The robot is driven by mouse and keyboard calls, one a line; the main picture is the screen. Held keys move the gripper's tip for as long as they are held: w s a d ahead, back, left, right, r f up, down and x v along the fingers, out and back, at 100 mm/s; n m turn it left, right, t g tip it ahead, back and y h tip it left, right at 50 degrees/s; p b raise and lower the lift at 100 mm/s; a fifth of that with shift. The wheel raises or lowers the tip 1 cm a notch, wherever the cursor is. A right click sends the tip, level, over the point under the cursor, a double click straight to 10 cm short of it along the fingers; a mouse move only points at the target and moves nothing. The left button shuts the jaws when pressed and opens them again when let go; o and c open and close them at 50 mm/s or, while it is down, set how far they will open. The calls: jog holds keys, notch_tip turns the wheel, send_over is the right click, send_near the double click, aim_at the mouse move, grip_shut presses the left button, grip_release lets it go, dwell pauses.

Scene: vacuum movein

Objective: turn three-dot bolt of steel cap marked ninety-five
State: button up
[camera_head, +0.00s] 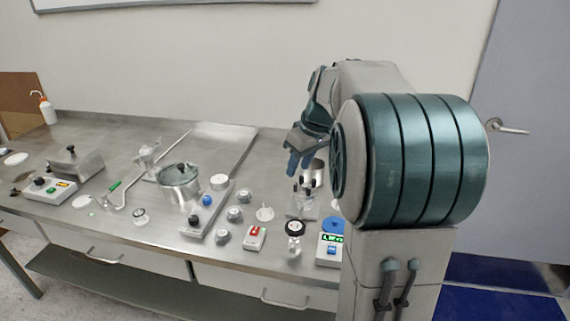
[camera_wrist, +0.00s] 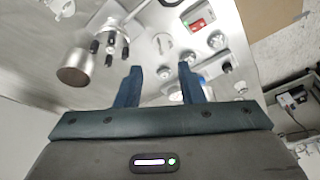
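A steel fitting (camera_wrist: 114,30) with several black-topped posts shows at the upper left of the wrist view, beside a short steel cylinder (camera_wrist: 76,68). In the head view, the black-topped posts (camera_head: 307,189) show just below my gripper (camera_head: 299,165), with the steel cylinder (camera_head: 314,173) behind them. No ninety-five mark or three-dot mark is legible, so I cannot tell which bolt is which. In the wrist view my gripper (camera_wrist: 160,72) is open, its two blue fingers apart with nothing between them. The fitting lies beyond and left of the fingertips, apart from them.
A black-topped valve (camera_head: 295,232), a red-switch box (camera_head: 254,237) and a green-display scale (camera_head: 331,243) stand in front. A strip with black and blue knobs (camera_head: 212,209) and a lidded pot (camera_head: 179,186) stand left. A steel tray (camera_head: 226,140) lies at the back.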

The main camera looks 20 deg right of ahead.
aim_at(302, 176)
jog(key=w+d+n, duration=0.3)
jog(key=w+d, duration=0.4)
jog(key=d, duration=0.3)
jog(key=shift+t+y, duration=0.3)
jog(key=x, duration=0.6)
jog(key=p+x, duration=0.1)
jog(key=x, duration=0.6)
jog(key=shift+w+a, duration=0.25)
grip_shut()
